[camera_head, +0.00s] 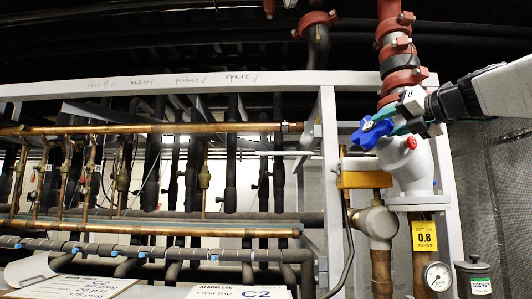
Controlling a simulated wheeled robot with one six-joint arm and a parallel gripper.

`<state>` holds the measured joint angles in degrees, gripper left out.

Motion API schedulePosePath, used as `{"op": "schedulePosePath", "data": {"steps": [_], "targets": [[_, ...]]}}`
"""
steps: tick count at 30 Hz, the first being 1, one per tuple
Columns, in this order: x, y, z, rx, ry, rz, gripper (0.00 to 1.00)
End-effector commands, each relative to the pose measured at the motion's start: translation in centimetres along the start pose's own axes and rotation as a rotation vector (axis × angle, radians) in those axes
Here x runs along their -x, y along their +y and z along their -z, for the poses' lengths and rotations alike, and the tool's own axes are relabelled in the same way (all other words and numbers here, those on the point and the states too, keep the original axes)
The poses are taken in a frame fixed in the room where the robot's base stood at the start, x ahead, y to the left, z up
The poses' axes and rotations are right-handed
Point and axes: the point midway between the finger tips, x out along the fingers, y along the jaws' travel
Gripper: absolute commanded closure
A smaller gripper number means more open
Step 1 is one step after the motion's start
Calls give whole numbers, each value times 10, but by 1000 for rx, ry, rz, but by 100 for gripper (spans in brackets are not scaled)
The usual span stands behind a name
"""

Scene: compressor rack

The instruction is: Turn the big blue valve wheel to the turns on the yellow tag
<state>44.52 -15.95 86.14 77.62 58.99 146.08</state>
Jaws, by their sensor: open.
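The big blue valve wheel (371,131) sits on the left side of the grey valve body (408,168) at the right of the head view. My gripper (396,124) comes in from the upper right, at the right edge of the wheel. Its jaws are open and overlap the wheel in the picture; whether they touch it, I cannot tell. Part of the wheel's right side is hidden behind the gripper. The yellow tag (424,236) hangs on the copper pipe below the valve and reads "SET TO 0.8 TURNS".
A pressure gauge (438,276) and a dark canister (473,279) stand below the tag. A brass-coloured block (365,180) lies left of the valve. A grey frame post (331,190) and several copper pipes (150,128) fill the left. Papers (235,292) lie at the bottom.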

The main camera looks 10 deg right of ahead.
Motion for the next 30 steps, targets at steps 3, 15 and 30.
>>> {"op": "schedulePosePath", "data": {"steps": [3, 15, 30], "targets": [[-20, 1, 1, 0, 3, -4, 58], [-42, 0, 1, 3, 1, 0, 58], [-42, 0, 1, 3, 9, 1, 100]]}}
